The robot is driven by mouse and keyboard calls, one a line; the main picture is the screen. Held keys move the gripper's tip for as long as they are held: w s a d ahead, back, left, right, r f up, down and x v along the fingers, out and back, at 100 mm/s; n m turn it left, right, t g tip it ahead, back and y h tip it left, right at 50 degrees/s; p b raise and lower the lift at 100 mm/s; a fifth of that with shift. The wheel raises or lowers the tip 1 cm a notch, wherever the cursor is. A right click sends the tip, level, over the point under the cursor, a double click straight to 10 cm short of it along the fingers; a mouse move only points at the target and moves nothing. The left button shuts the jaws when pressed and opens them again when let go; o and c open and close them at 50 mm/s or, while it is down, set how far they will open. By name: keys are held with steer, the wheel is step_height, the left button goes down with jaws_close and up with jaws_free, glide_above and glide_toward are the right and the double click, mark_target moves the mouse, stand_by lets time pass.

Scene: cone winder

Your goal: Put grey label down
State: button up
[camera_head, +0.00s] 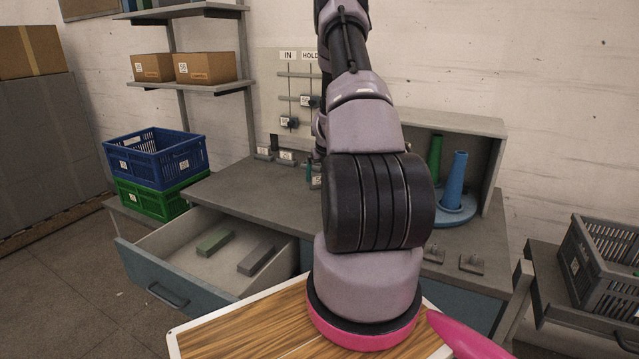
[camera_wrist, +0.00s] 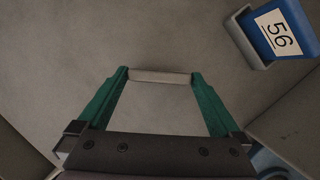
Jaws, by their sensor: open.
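My gripper (camera_wrist: 160,80) shows in the wrist view with two green fingers set wide apart over a grey surface. A thin pale grey bar (camera_wrist: 160,76), which looks like the grey label seen edge-on, lies between the fingertips. Its ends are at or very near both fingers; I cannot tell whether they touch. Whether it rests on the surface is also unclear. In the head view my arm hides most of the gripper, and only a bit of green finger (camera_head: 308,172) shows above the grey worktop (camera_head: 240,196).
A blue piece marked 56 (camera_wrist: 280,28) sits in a grey holder at the wrist view's upper right. In the head view, an open drawer (camera_head: 185,248) holds a green and a grey block. Blue and green crates (camera_head: 155,158) stand left; cones (camera_head: 455,180) stand right.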

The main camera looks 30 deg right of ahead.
steer(key=shift+x, duration=1.1)
steer(key=shift+r, duration=0.15)
steer(key=c, duration=1.1)
